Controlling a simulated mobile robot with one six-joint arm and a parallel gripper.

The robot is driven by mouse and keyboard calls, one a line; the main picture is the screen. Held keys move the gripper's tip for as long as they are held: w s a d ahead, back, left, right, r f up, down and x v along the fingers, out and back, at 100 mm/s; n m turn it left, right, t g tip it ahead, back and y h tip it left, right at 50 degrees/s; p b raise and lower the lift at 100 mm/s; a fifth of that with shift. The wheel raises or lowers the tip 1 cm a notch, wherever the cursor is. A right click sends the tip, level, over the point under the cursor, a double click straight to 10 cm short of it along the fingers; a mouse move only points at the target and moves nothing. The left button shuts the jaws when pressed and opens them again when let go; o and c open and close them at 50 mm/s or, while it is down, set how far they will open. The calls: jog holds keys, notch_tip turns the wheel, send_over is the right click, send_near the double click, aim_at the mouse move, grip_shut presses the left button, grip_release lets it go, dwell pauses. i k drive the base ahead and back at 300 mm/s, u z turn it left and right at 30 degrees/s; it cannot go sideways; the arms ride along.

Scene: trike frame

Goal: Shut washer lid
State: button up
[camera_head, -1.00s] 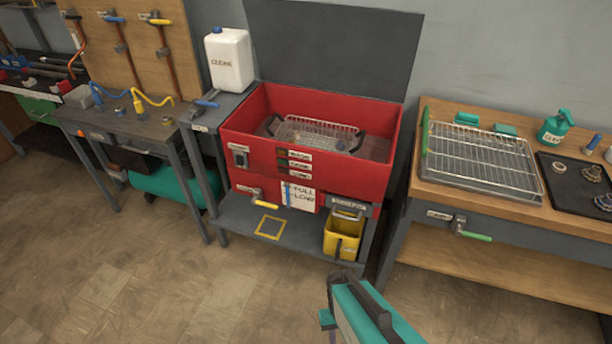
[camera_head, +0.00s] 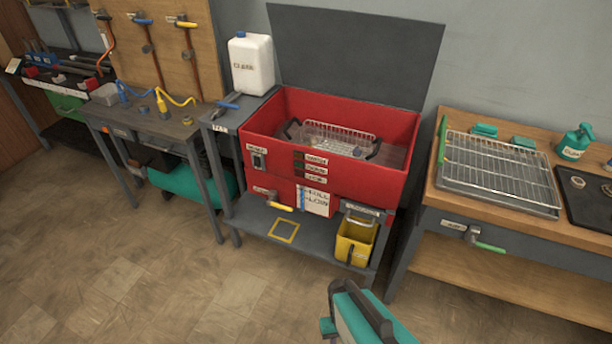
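The washer (camera_head: 335,190) is a red open-topped tub on a dark grey stand in the middle of the view. Its lid (camera_head: 355,55) is a large dark grey panel standing upright, open, along the tub's back edge against the wall. A wire basket (camera_head: 340,137) with dark handles sits inside the tub. My arm shows in teal and dark grey at the bottom, in front of the washer and well apart from it. The fingertips are not clearly visible, so I cannot tell whether my gripper (camera_head: 335,305) is open or shut.
A white jug (camera_head: 251,64) stands left of the washer. A yellow bucket (camera_head: 355,241) is on the lower shelf. A wooden bench with a wire rack (camera_head: 497,170) stands right, a tool table (camera_head: 150,124) left. The floor (camera_head: 180,290) in front is clear.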

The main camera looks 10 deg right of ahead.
aim_at(384, 59)
jog(key=i, duration=0.9)
jog(key=z, duration=0.8)
jog(key=k, duration=0.2)
jog(key=u, duration=3.3)
